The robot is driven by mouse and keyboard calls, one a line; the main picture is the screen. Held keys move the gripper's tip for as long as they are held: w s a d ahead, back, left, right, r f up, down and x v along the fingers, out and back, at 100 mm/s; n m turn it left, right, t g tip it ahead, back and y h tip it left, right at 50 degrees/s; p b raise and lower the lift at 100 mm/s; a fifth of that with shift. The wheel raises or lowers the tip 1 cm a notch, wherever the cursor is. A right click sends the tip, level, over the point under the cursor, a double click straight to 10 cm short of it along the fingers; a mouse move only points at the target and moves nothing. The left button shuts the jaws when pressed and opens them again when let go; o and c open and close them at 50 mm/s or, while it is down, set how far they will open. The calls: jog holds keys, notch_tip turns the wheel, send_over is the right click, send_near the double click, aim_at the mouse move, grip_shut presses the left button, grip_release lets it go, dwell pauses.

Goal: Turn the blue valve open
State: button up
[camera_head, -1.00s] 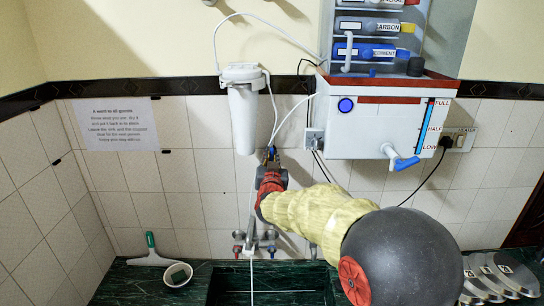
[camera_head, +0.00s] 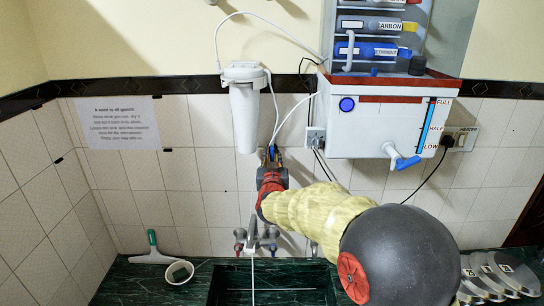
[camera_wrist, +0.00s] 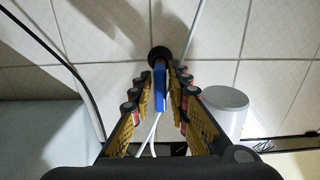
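The blue valve (camera_wrist: 159,82) shows in the wrist view as a narrow blue handle near a round black end. It lies between the tips of my gripper (camera_wrist: 161,88). The yellow finger pads stand close on either side of it; whether they touch it is not clear. In the head view my gripper (camera_head: 271,157) is at the wall, just right of and below the white filter cylinder (camera_head: 245,117). Only a little blue shows at the fingertips there, and my arm hides part of the area.
The white tank (camera_head: 372,135) with a blue-handled tap (camera_head: 407,163) hangs on the right. White tubes run near my gripper. A faucet (camera_head: 257,238) stands below, over the dark green sink (camera_head: 218,285).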

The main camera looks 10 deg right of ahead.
jog(key=shift+o, duration=1.2)
jog(key=shift+r, duration=0.2)
jog(key=shift+s, duration=0.1)
jog(key=shift+s+a, duration=0.15)
jog(key=shift+s, duration=0.15)
jog(key=s+a, duration=0.2)
jog(key=s, duration=0.9)
